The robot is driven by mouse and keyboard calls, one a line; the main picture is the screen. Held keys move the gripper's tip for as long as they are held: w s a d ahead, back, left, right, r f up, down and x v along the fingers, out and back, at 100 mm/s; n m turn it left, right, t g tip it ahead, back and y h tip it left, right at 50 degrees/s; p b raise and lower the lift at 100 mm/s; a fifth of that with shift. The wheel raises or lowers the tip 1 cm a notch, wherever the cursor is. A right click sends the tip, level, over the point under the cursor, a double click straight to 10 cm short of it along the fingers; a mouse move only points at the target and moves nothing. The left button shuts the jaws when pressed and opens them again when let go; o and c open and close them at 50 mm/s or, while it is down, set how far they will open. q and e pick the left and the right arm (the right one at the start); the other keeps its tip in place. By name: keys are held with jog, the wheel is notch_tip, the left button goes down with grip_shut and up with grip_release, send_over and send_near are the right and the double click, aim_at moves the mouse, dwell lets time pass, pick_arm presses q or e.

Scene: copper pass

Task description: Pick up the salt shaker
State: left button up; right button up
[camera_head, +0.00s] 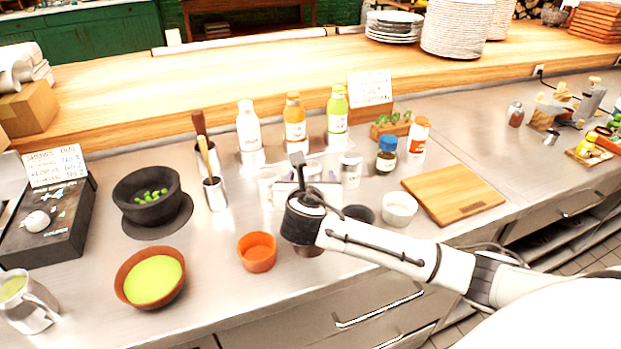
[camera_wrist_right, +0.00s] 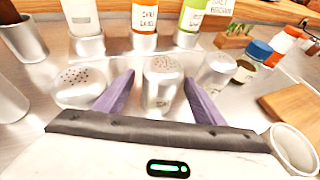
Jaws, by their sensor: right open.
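Three metal shakers with perforated tops stand in a row on the steel counter. In the right wrist view, the middle shaker (camera_wrist_right: 162,88) stands upright between the two purple fingers of my right gripper (camera_wrist_right: 158,80), with gaps visible at its sides. Another shaker (camera_wrist_right: 78,90) is left of the fingers, and a third shaker (camera_wrist_right: 218,68) is to the right. I cannot tell which holds salt. In the head view, my right gripper (camera_head: 299,165) partly hides the row; the right shaker (camera_head: 350,170) and left shaker (camera_head: 267,186) show. My left gripper is out of view.
Bottles (camera_head: 295,120) stand behind the shakers. A blue-lidded jar (camera_head: 386,155), a white bowl (camera_head: 399,209) and a cutting board (camera_head: 452,194) are to the right. An orange bowl (camera_head: 257,252) is in front. A metal utensil holder (camera_head: 215,195) stands left.

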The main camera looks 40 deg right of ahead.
jog(key=shift+w+d+f, duration=0.1)
jog(key=shift+w+d, duration=0.05)
jog(key=shift+w, duration=0.05)
jog(key=c, duration=1.2)
